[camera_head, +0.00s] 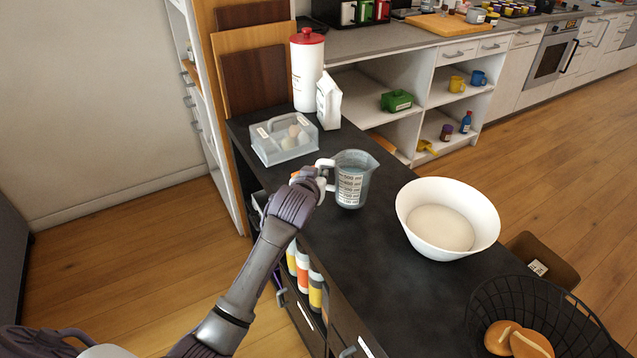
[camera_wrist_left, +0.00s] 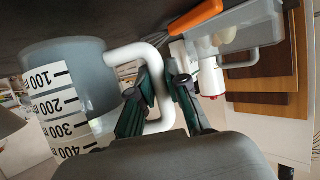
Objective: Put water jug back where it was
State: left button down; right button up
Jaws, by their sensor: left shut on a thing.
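The water jug (camera_head: 351,181) is a clear measuring jug with a white handle and a printed scale. It is upright at the dark counter, left of the white bowl; I cannot tell whether its base touches the counter. My left gripper (camera_head: 318,181) is shut on the jug's handle from the left. The left wrist view, which is upside down, shows the two dark green fingers (camera_wrist_left: 160,85) at the white handle (camera_wrist_left: 150,62), with the jug body (camera_wrist_left: 85,75) beside them. My right gripper is not in view.
The dark counter (camera_head: 345,245) is bare in front of the jug. A white bowl (camera_head: 447,217) stands to the right, and a black wire basket (camera_head: 497,308) with bread is nearer. Behind are a clear lidded box (camera_head: 284,138), a white carton (camera_head: 328,102) and a red-lidded canister (camera_head: 307,75).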

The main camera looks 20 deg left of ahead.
pick_arm(q)
jog(key=shift+f, duration=0.85)
jog(key=c, duration=1.6)
grip_release()
jog(key=shift+f, duration=0.25)
jog(key=o, duration=0.4)
jog(key=shift+o, duration=0.2)
jog(key=shift+r, duration=0.25)
jog(key=v, duration=1.2)
jog(key=shift+p, duration=0.4)
jog(key=shift+d+f, duration=0.1)
